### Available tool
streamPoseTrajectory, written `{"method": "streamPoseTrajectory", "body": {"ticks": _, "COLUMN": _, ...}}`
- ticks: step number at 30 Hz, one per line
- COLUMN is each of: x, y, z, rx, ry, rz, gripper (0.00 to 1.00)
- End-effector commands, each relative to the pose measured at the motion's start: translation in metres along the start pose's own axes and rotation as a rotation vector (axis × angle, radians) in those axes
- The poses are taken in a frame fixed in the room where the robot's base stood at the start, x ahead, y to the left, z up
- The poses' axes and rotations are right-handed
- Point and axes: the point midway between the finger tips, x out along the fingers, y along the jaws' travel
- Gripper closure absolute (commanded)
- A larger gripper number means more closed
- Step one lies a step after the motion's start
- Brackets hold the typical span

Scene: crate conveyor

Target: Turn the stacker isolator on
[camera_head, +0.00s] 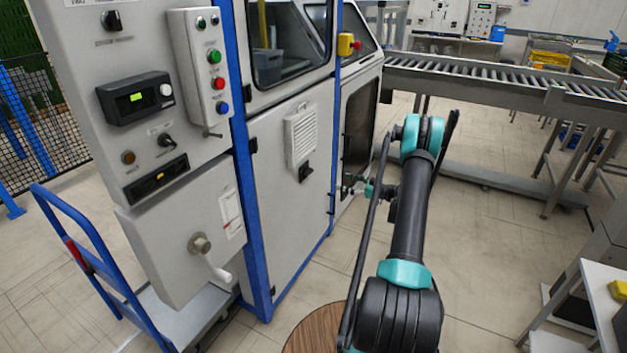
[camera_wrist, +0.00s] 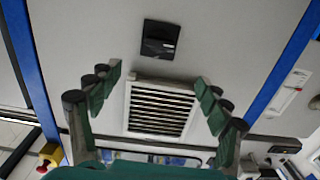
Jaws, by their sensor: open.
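Which control is the stacker isolator cannot be read from labels. A large lever handle (camera_head: 210,258) on a round boss sits on the lower grey box at left, pointing down and to the right. A black rotary knob (camera_head: 111,20) sits at the top of the panel. A small black box-like fitting (camera_head: 305,172) is on the machine door below the vent; it also shows in the wrist view (camera_wrist: 160,40), above the vent. My gripper (camera_head: 357,186) is partly hidden behind my arm. In the wrist view my gripper (camera_wrist: 160,95) is open and empty, facing the door, apart from it.
The vent (camera_head: 301,133) is on the door, between blue frame posts (camera_head: 246,150). A button box (camera_head: 205,70) with coloured buttons and a yellow-red emergency stop (camera_head: 348,45) are nearby. A blue-handled cart (camera_head: 85,255) stands at left, a roller conveyor (camera_head: 490,78) at back right. Open floor lies between.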

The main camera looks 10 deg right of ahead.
Motion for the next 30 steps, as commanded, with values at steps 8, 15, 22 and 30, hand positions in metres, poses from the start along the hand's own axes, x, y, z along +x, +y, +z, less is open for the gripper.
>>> {"method": "streamPoseTrajectory", "body": {"ticks": 8, "x": 0.003, "y": 0.005, "z": 0.008, "rx": -0.032, "ry": 0.037, "rz": 0.003, "gripper": 0.22}}
{"method": "streamPoseTrajectory", "body": {"ticks": 15, "x": 0.043, "y": 0.004, "z": 0.007, "rx": -0.031, "ry": 0.036, "rz": 0.002, "gripper": 0.22}}
{"method": "streamPoseTrajectory", "body": {"ticks": 22, "x": 0.089, "y": 0.004, "z": 0.005, "rx": -0.030, "ry": 0.035, "rz": 0.002, "gripper": 0.22}}
{"method": "streamPoseTrajectory", "body": {"ticks": 30, "x": 0.139, "y": 0.004, "z": 0.003, "rx": -0.030, "ry": 0.035, "rz": 0.002, "gripper": 0.22}}
